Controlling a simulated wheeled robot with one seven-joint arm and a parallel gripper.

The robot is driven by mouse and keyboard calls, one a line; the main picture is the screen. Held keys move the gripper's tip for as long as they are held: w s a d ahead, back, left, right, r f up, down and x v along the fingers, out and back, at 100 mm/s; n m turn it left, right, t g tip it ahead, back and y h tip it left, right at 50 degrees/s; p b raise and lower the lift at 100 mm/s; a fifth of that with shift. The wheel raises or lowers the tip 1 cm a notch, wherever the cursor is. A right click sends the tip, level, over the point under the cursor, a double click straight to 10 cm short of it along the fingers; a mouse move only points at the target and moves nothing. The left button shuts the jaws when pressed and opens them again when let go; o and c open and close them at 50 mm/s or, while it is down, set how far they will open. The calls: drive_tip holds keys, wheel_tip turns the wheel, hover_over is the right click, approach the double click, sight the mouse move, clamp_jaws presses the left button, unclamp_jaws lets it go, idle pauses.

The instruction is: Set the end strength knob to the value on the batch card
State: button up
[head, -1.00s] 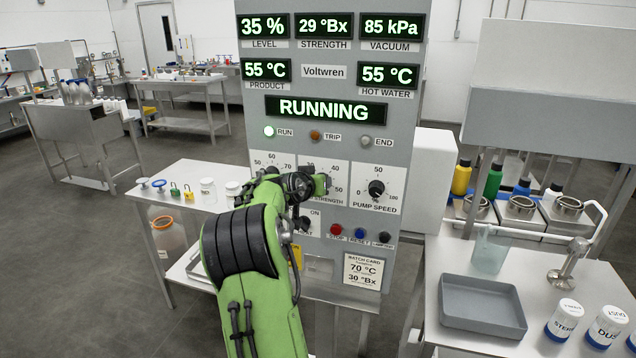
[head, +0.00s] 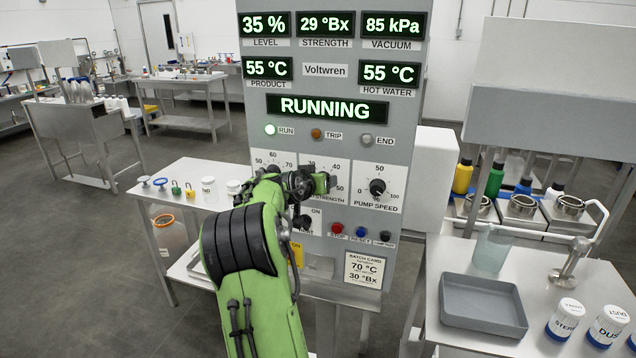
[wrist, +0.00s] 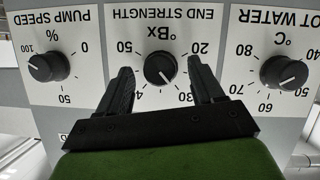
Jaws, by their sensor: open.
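The end strength knob (wrist: 160,68) is round and black, on a white panel marked in °Bx from 20 to 50. The wrist view shows it upside down. Its white pointer line seems to lie between 30 and 40; the exact value is hard to read. My gripper (wrist: 161,72) is open, with one black finger on each side of the knob; I cannot tell whether they touch it. In the head view my gripper (head: 322,184) hides the knob. The batch card (head: 365,270) reads 70 °C and 30 °Bx. The strength display (head: 324,25) reads 29 °Bx.
The pump speed knob (head: 377,187) and the hot water knob (wrist: 284,70) flank the end strength panel. Below are the stop button (head: 337,229) and reset button (head: 361,232). The run lamp (head: 270,129) is lit. A grey tray (head: 484,330) stands on the right table.

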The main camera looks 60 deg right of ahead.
drive_tip(key=b+v, duration=0.1)
drive_tip(key=v, duration=1.4)
drive_tip(key=shift+a+r, duration=0.15)
drive_tip(key=shift+a, duration=0.2)
